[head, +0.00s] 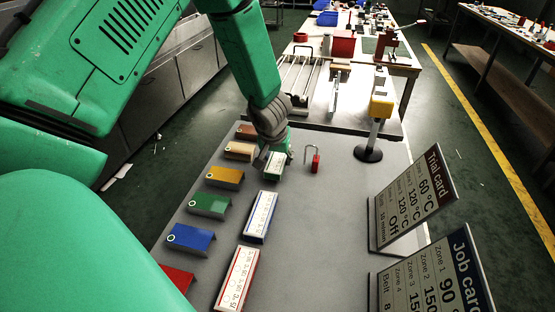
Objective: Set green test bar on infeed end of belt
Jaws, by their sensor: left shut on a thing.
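My left gripper (272,150) is shut on a short bar with green sides and a white marked face, the green test bar (276,166). The fingers cover its far part. It is over the far part of the grey table; I cannot tell whether it touches the surface. A plain green piece with a ring-shaped mark (209,204) lies nearer, to the left. Beyond the grey table a frame with long parallel rails (299,80) stands on another table; I cannot tell whether it is the belt. My right gripper is not in view.
A blue-edged bar (261,217) and a red-edged bar (238,279) lie nearer. Several coloured pieces line the left edge. A red padlock (316,164) is right of the gripper. A yellow box on a post (381,107) and two upright cards (412,202) stand at the right.

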